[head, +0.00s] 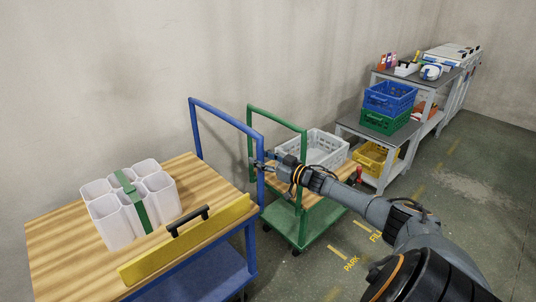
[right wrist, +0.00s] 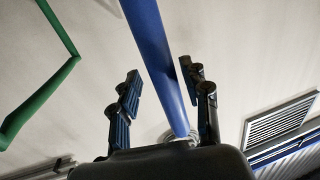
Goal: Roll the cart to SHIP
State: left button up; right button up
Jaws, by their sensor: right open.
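A blue cart (head: 205,270) with a wooden top (head: 60,232) stands at the front left. Its blue handle frame (head: 226,116) rises at the far end. My right gripper (head: 258,165) is at the frame's right upright, with its fingers open. In the right wrist view the blue upright (right wrist: 158,60) runs between the two open fingers of the gripper (right wrist: 163,95); I cannot tell whether either finger touches it. White joined bins with a green band (head: 150,218) stand on the cart top. My left gripper is not in view. No SHIP marking shows.
A green cart (head: 304,225) with a white crate (head: 322,150) stands just beyond the blue cart. Floor markings read PARK (head: 351,264) and FILL (head: 375,237). Shelving with blue (head: 389,98) and yellow (head: 374,158) crates lines the wall. Floor at right is clear.

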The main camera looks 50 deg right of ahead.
jog(key=s+d, duration=0.1)
jog(key=s, duration=1.1)
jog(key=shift+d, duration=0.3)
dwell(0.3)
jog(key=s+a+f+m+g+h, duration=0.1)
jog(key=s+f+g+h, duration=0.1)
jog(key=s+f, duration=0.65)
jog(key=s+a+f+m+g+h, duration=0.1)
jog(key=s+f+g+h, duration=0.15)
jog(key=f, duration=1.15)
jog(key=s+a+f+m+g+h, duration=0.1)
jog(key=s+f+g, duration=0.35)
jog(key=f, duration=0.75)
jog(key=s+a+f+n+g+y, duration=0.1)
jog(key=s+a+f+g, duration=0.3)
jog(key=s+a+f, duration=1.05)
jog(key=s+a+f+n+g, duration=0.1)
jog(key=s+a+f, duration=0.1)
jog(key=a, duration=0.4)
jog(key=s+a+f+n+g+y, duration=0.1)
jog(key=s+a+f, duration=0.1)
jog(key=s+a, duration=0.3)
jog(key=s+a+f+n+g+y+p, duration=0.1)
jog(key=s+a, duration=0.3)
jog(key=a, duration=0.4)
jog(key=shift+a+f+g, duration=0.15)
jog(key=shift+f+g, duration=0.25)
jog(key=shift+f, duration=0.35)
